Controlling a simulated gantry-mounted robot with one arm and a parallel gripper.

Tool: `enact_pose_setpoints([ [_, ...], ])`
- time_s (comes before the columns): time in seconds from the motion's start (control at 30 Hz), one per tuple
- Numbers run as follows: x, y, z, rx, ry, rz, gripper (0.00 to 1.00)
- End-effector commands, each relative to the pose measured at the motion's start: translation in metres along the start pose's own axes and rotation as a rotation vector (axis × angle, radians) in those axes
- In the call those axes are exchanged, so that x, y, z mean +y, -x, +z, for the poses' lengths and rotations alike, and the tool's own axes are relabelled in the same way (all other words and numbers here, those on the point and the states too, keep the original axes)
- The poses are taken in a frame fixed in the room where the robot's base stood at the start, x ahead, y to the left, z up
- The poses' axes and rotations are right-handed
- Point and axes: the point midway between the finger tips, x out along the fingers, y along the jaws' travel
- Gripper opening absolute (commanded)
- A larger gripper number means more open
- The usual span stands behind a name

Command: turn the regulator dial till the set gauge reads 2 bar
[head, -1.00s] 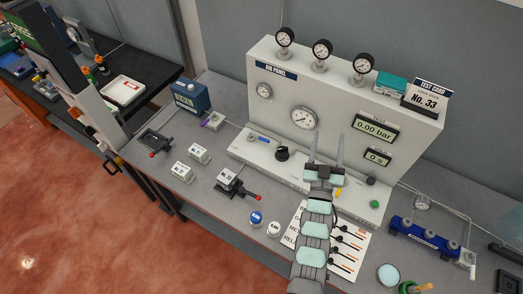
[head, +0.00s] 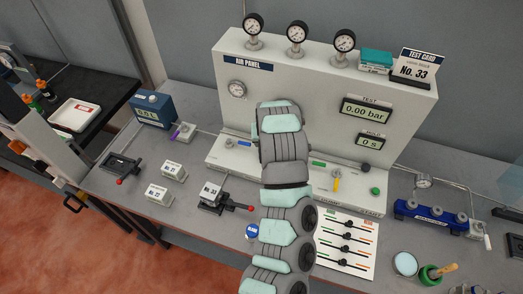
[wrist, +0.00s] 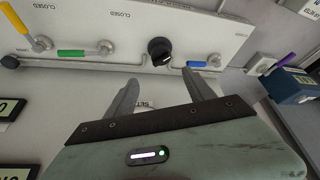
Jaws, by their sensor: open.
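The black regulator dial (wrist: 160,50) shows in the wrist view on the white panel ledge, with a pale pointer mark on it. My gripper (wrist: 161,77) is open, its two fingers apart and pointing toward the dial, with nothing between them. The dial lies just beyond the fingertips; I see no contact. In the head view my arm hides the dial, the fingers and the large gauge at the panel's middle. In the wrist view, part of a "SET" label shows between the fingers.
Blue (wrist: 196,64), green (wrist: 72,53) and yellow (wrist: 40,43) levers flank the dial. The air panel (head: 300,75) stands behind, its test display (head: 367,110) showing 0.00 bar. A red-tipped lever block (head: 212,196) sits on the bench left of my arm.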

Motion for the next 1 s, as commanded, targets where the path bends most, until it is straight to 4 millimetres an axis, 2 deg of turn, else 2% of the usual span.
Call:
enact_pose_setpoints([
  [0.13, -0.003, 0.003, 0.006, -0.036, -0.004, -0.010, 0.62],
  [0.27, -0.004, -0.007, 0.007, -0.037, -0.006, -0.011, 0.62],
  [0.7, -0.004, -0.071, 0.009, -0.036, -0.008, -0.012, 0.62],
  [1.0, -0.003, -0.098, 0.009, -0.033, -0.006, -0.009, 0.62],
])
